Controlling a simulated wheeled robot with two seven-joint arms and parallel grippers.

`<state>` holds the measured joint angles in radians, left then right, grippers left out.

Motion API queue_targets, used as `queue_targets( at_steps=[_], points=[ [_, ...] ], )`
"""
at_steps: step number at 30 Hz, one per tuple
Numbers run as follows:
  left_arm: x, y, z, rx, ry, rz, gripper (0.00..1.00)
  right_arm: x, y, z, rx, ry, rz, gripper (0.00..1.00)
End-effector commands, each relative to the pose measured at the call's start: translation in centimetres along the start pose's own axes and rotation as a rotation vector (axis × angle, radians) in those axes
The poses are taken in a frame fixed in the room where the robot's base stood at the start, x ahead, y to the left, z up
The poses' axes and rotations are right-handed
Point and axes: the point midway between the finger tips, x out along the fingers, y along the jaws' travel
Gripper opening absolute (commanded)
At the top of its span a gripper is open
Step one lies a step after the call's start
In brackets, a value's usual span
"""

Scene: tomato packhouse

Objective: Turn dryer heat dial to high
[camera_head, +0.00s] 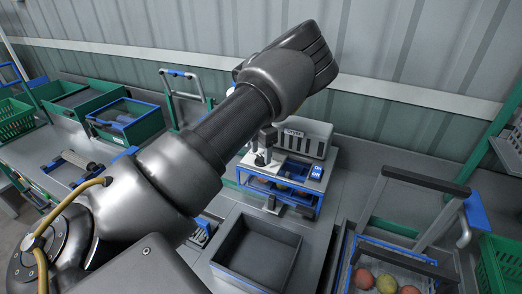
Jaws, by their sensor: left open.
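The dryer appears to be the grey vented box (308,137) with a small label on its upper edge, at the back centre. I cannot make out its heat dial; my left arm covers the area left of the box. That arm rises from the lower left and bends over in front of the back wall. My left gripper (264,147), small and dark, partly shows below the arm at the left end of the grey box. It is open, with nothing seen between its fingers. I cannot tell whether it touches the box. My right gripper is not in view.
A blue-framed stand (290,192) is below the grey box, with a blue sign (313,172) beside it. An empty grey tray (258,250) lies in front. A crate with tomatoes (386,284) stands at the lower right. Green bins (125,120) line the left bench.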

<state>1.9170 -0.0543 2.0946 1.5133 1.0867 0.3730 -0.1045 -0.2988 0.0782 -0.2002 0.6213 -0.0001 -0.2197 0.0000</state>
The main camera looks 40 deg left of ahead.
Motion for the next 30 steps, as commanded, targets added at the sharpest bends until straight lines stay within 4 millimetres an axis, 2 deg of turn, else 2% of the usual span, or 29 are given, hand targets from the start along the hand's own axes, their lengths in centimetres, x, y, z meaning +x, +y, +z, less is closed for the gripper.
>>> queue_targets(
  at_steps=[4, 12, 23, 30],
  points=[
    [0.84, -0.01, -0.03, 0.0, 0.001, 0.0, 0.58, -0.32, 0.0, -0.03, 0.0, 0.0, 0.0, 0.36],
    [1.02, 0.0, -0.01, 0.0, 0.0, 0.001, 0.58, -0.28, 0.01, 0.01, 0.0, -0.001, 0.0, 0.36],
    [0.99, -0.01, -0.01, 0.0, 0.0, 0.0, 0.14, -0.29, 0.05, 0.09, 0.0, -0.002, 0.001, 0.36],
    [1.05, -0.01, -0.01, 0.023, 0.001, 0.0, 0.14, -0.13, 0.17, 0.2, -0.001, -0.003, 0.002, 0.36]
  ],
)
